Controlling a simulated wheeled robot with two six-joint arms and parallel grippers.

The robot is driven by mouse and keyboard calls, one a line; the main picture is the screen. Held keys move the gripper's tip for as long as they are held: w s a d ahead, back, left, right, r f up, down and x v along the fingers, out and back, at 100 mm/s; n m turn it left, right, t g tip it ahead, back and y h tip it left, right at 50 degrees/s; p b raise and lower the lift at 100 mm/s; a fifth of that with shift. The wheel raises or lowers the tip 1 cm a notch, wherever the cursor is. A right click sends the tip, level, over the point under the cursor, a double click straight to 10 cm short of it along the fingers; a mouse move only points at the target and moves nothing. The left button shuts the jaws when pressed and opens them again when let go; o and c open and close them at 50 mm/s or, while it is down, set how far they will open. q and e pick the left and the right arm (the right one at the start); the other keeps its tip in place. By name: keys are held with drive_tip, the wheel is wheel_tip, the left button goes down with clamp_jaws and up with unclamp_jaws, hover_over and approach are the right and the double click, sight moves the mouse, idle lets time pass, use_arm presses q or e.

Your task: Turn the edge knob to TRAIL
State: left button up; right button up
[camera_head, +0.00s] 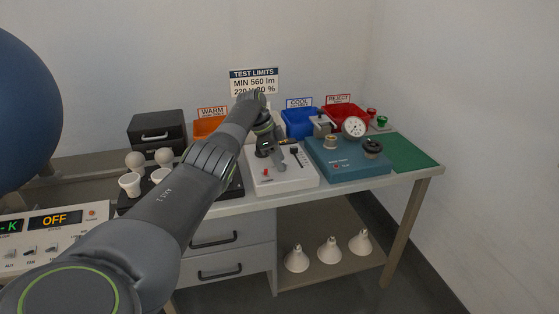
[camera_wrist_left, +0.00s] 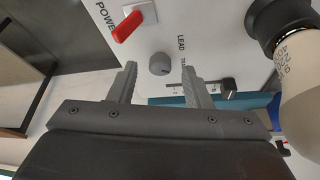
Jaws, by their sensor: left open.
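The edge knob (camera_wrist_left: 160,64) is a small round grey knob on the white tester box (camera_head: 285,182), with LEAD printed beside it and a partly covered second label. In the left wrist view my left gripper (camera_wrist_left: 158,70) is open, its fingers on either side of the knob; I cannot tell whether they touch it. The knob's pointer direction is too small to read. In the head view my left gripper (camera_head: 281,156) is over the box and the knob cannot be made out.
A red POWER switch (camera_wrist_left: 127,27) sits close to the knob. A bulb (camera_wrist_left: 303,85) in a black socket (camera_wrist_left: 280,22) stands at the right of the wrist view. A blue-green instrument box (camera_head: 345,160) is right of the white box, with a green mat (camera_head: 408,153) beyond.

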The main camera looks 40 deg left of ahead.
use_arm(q)
drive_tip(key=v, duration=1.6)
drive_tip(key=shift+a+r, duration=0.2)
drive_tip(key=shift+s, duration=0.1)
